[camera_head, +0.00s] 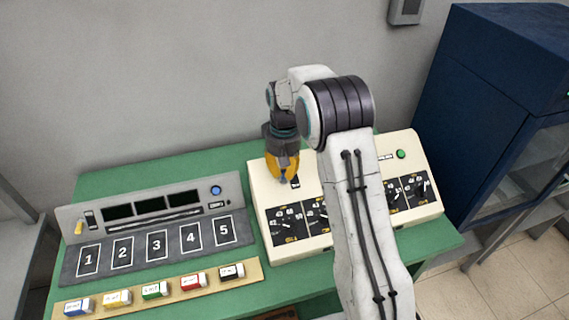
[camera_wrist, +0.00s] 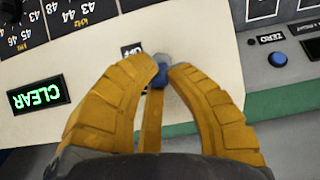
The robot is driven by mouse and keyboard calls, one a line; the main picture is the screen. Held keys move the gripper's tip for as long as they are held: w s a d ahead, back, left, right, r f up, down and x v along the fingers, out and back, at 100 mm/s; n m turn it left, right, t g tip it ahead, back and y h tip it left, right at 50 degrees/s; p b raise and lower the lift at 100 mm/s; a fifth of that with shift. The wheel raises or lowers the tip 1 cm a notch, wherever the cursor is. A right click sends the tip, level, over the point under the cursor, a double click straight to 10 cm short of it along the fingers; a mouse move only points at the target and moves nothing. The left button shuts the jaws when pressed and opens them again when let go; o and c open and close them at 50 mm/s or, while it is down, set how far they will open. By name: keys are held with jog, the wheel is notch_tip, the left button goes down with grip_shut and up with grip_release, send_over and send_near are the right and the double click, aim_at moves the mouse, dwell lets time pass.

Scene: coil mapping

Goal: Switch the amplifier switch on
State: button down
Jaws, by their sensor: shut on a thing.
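The amplifier is a cream box (camera_head: 268,206) on the green table, with black dials on its sloped face. My gripper (camera_head: 284,179) is over its upper left part, fingers pointing down. In the wrist view my yellow gripper fingers (camera_wrist: 163,76) close around the small amplifier switch (camera_wrist: 161,60), which has a grey and blue end. A dark label reading like "OFF" (camera_wrist: 131,49) is beside it, partly covered by a finger. The switch's base and exact lever position are hidden by the fingers.
A grey console (camera_head: 150,215) with numbered squares 1 to 5 stands left of the amplifier. Several small coloured boxes (camera_head: 155,288) lie on a strip in front. A lit "CLEAR" display (camera_wrist: 38,95) shows on the amplifier. A dark blue cabinet (camera_head: 490,70) stands right.

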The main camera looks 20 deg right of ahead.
jog(key=shift+w+g+p, duration=0.15)
jog(key=shift+g+p, duration=0.15)
jog(key=shift+g, duration=0.3)
jog(key=c, duration=1.2)
grip_release()
jog(key=r, duration=0.4)
jog(key=w+r, duration=0.1)
jog(key=r, duration=0.7)
jog(key=shift+w, duration=0.15)
